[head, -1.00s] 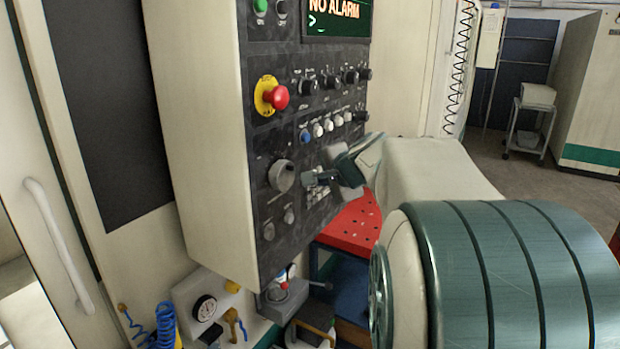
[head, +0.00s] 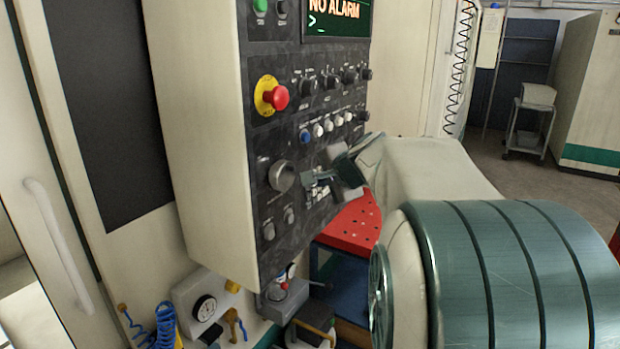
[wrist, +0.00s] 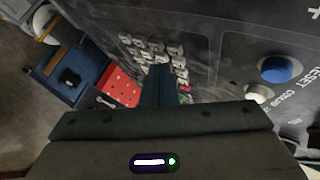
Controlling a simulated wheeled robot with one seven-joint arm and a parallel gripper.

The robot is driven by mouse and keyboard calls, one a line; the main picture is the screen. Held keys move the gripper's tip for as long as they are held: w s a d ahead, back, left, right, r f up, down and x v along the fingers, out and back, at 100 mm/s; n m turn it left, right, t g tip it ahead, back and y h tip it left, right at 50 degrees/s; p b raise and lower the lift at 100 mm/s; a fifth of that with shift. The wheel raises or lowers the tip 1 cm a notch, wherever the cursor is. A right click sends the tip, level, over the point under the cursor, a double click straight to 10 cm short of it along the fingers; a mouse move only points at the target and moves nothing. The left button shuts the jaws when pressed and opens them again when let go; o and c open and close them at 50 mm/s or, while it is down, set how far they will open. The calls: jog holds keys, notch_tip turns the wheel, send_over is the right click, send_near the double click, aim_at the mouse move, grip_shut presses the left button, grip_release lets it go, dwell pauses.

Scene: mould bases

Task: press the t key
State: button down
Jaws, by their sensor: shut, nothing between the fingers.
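The keypad (wrist: 172,48) is a block of small pale keys on the dark control panel (head: 300,235). It also shows in the head view (head: 322,197), partly covered by my gripper. My gripper (head: 308,179) is shut and empty, with its fingertips at the keypad. In the wrist view the shut fingers (wrist: 158,72) point at the keys and hide some of them. The letters are too small to read, so I cannot tell which key is the t key. I cannot tell whether the tips touch a key.
A red emergency button (head: 277,97), a grey dial (head: 282,176) and a blue button (wrist: 275,69) stick out of the panel nearby. The screen (head: 337,17) reads NO ALARM. A red perforated plate (head: 350,228) lies below, to the right of the panel.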

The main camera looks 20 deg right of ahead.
jog(key=shift+w+a, duration=0.1)
jog(key=shift+w+a, duration=0.2)
jog(key=shift+w, duration=0.05)
jog(key=shift+w+a, duration=0.2)
jog(key=shift+w, duration=0.05)
dwell(0.7)
dwell(0.4)
jog(key=shift+s+d+b, duration=0.35)
jog(key=shift+s+d, duration=0.15)
jog(key=shift+s, duration=0.1)
jog(key=shift+s, duration=0.1)
jog(key=s+d+b, duration=0.1)
jog(key=s, duration=0.1)
jog(key=s+d+b, duration=0.1)
jog(key=d, duration=0.1)
jog(key=shift+s+b, duration=0.3)
jog(key=shift+s, duration=0.1)
